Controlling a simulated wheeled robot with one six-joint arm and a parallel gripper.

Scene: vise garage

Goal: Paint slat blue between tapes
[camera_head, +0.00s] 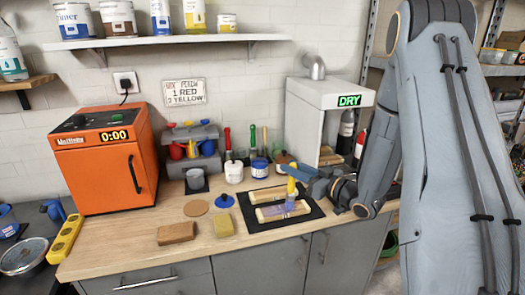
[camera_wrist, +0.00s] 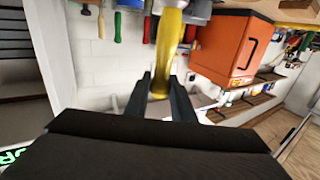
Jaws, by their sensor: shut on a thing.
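My gripper (camera_head: 297,175) is shut on a brush with a yellow handle (camera_head: 291,187). In the wrist view my gripper (camera_wrist: 160,92) has the yellow handle (camera_wrist: 169,50) between its two dark fingers. The brush points down over a pale wooden slat (camera_head: 267,214) on a black mat (camera_head: 241,203). A bluish-purple patch shows on the slat near the brush. I cannot tell whether the bristles touch the wood. The tapes are too small to make out surely.
An orange oven (camera_head: 105,160) stands at the left, a white drying box (camera_head: 322,108) at the right. Paint pots, including a blue-labelled one (camera_head: 259,168), and upright brushes stand behind the mat.

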